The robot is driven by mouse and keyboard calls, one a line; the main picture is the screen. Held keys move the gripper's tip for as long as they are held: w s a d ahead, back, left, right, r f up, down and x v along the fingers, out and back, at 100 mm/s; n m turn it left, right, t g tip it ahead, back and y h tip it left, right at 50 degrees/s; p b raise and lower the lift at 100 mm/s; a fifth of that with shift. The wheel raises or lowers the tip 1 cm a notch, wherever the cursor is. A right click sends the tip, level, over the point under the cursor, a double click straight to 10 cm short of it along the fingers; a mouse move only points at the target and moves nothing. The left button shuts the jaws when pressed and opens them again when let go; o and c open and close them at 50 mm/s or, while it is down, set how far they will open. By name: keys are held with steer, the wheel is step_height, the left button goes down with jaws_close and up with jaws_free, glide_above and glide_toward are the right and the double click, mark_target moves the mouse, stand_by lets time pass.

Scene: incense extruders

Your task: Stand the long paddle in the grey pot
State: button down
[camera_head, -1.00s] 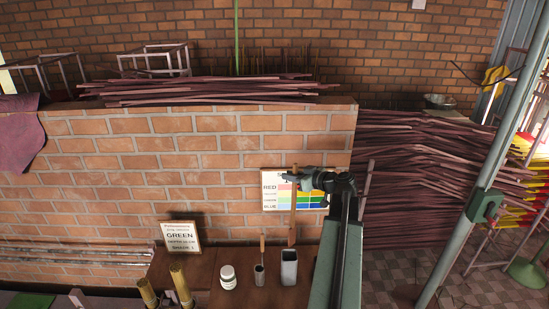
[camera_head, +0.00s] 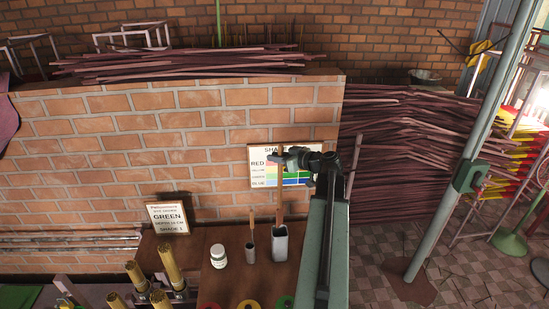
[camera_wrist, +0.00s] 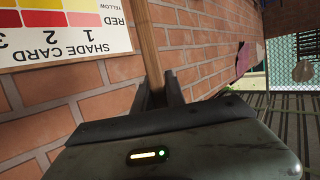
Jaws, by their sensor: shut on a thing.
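The long paddle (camera_head: 280,195) is a thin brown wooden strip and stands nearly upright. My gripper (camera_head: 280,159) is shut on it near its upper end; the wrist view also shows the paddle (camera_wrist: 150,40) between the jaws (camera_wrist: 158,92). The grey pot (camera_head: 280,246) is a tall, narrow vessel on the brown table. The paddle's lower end meets the pot's mouth in the head view; I cannot tell how deep it reaches inside.
A smaller dark cup (camera_head: 250,252) with a short stick stands left of the pot, then a white jar (camera_head: 218,256). A sign (camera_head: 167,218) and a shade card (camera_head: 262,180) are at the brick wall (camera_head: 190,150). Several yellow bundles (camera_head: 170,262) are at front left.

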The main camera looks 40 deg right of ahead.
step_height(320, 180, down, 14)
steer(key=b, duration=1.3)
steer(key=shift+r, duration=0.15)
steer(key=c, duration=1.3)
jaws_free()
steer(key=p+v, duration=0.2)
steer(key=v, duration=0.5)
steer(key=shift+s+r, duration=0.2)
steer(key=shift+s, duration=0.15)
steer(key=shift+f, duration=0.1)
